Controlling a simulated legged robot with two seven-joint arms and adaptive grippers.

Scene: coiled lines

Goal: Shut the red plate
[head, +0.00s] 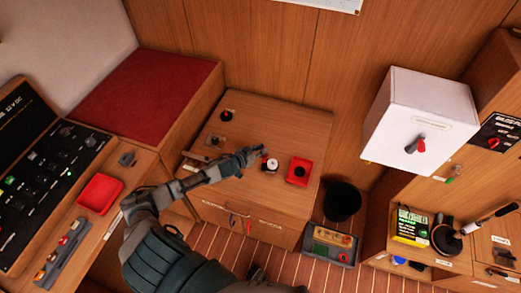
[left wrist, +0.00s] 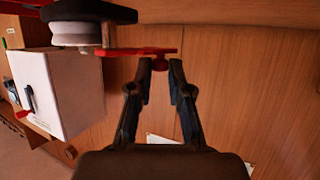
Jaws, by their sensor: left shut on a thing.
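My left gripper (head: 262,150) is over the wooden cabinet top, at a white round fitting (head: 272,164) with red at its edge. In the left wrist view, my left gripper (left wrist: 160,65) is shut on a small red knob under a flat red plate (left wrist: 135,51). The plate is seen edge-on and reaches left toward a white round body (left wrist: 78,35) with a dark cap. A red square piece with a dark round centre (head: 299,171) sits to the right on the cabinet top. My right gripper is not in view.
A white box with a red-and-black knob (head: 412,120) is on the right wall. A black bin (head: 342,200) stands right of the cabinet. A red tray (head: 100,194) lies at left.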

